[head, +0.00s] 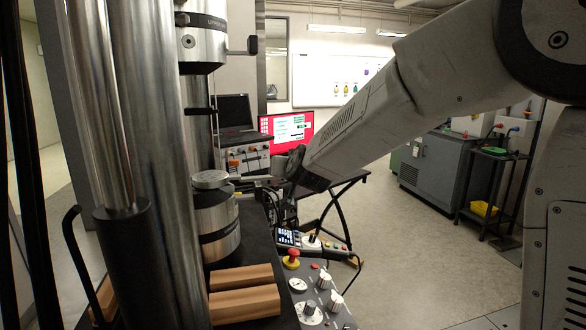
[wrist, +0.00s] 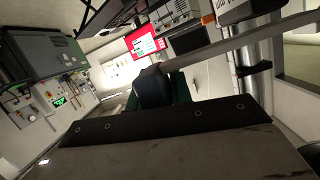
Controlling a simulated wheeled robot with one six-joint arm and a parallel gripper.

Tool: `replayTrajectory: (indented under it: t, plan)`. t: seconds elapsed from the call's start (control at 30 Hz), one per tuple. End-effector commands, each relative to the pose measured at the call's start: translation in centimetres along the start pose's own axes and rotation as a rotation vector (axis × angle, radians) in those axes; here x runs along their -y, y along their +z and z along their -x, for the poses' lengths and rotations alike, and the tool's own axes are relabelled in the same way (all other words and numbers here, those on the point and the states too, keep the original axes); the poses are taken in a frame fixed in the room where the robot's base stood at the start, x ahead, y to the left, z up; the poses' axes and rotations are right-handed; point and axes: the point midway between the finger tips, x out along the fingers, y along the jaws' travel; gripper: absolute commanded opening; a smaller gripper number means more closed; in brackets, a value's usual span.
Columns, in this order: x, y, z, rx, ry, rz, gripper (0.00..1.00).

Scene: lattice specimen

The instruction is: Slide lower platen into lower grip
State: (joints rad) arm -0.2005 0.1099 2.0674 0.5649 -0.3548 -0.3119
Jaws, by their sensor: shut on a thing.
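The lower platen (head: 210,180) is a small grey metal disc in the head view, lying level right over the lower grip (head: 217,230). The lower grip is a thick silver cylinder with a dark band, standing on the machine's black base. I cannot tell whether the platen is seated in the grip or just above it. My gripper (head: 235,179) reaches in from the right and is shut on the platen's near right side. Its fingertips are small and partly unclear. In the wrist view I cannot make out the platen or the grip.
The upper grip (head: 202,45) hangs above, and a thick steel column (head: 150,150) stands close on the left. Wooden blocks (head: 245,292) lie before the lower grip. A control panel with a red stop button (head: 292,253) is at their right. Open floor lies further right.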

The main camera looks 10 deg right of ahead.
Motion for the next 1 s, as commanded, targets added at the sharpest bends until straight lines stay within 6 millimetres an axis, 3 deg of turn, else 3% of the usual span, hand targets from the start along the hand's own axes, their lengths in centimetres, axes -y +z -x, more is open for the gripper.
replayTrajectory:
  t: [0.57,1.0]
  plan:
    - [0.7,-0.1,0.0,-0.005,0.0,-0.005,0.0]
    - [2.8,0.2,0.0,-0.005,-0.001,-0.004,0.0]
